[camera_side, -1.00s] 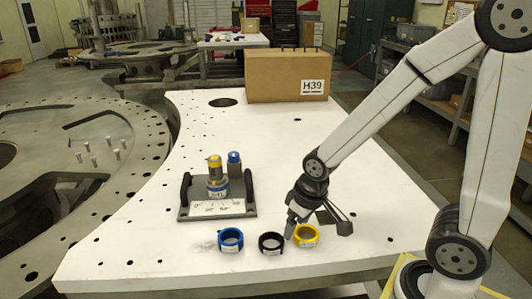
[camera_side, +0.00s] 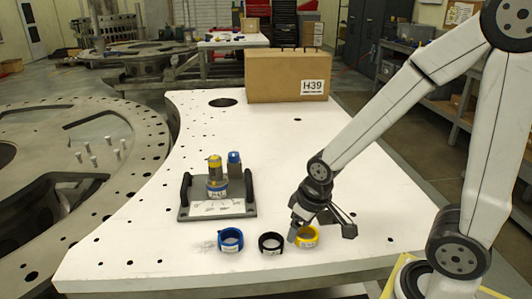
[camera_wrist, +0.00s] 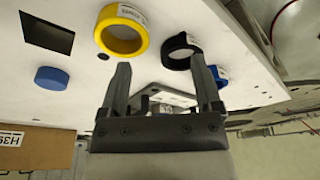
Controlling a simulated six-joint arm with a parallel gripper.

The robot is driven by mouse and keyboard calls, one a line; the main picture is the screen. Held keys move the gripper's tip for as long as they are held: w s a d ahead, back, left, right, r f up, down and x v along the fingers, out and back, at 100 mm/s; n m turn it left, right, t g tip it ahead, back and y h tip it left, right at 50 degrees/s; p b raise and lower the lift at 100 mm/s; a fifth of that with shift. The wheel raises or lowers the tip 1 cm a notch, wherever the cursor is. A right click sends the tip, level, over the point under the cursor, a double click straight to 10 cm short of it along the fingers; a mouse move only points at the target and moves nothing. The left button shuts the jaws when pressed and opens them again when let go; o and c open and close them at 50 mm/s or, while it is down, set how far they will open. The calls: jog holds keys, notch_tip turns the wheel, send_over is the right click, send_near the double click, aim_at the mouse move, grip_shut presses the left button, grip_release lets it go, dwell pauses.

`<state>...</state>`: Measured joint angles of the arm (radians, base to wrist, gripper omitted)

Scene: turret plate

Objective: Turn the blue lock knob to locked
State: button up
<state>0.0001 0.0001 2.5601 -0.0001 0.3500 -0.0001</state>
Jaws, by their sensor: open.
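The fixture (camera_side: 216,208) stands on the white table, with a dark base and a white label plate. It carries a yellow-topped post (camera_side: 215,162) with a blue band low on it and, to its right, a grey post with a blue cap (camera_side: 234,158). The knob's setting is too small to read. My gripper (camera_side: 321,229) is open, over the table to the right of the fixture and close to the yellow ring (camera_side: 307,236). In the wrist view my gripper (camera_wrist: 161,66) has its fingers apart with nothing held. A blue disc (camera_wrist: 52,78) lies left of them.
A black ring (camera_side: 270,243) and a blue ring (camera_side: 230,239) lie left of the yellow ring. A cardboard box (camera_side: 285,75) marked H39 stands at the table's back. The table between box and fixture is largely clear.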

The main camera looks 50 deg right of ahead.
jog(key=shift+o, duration=0.5)
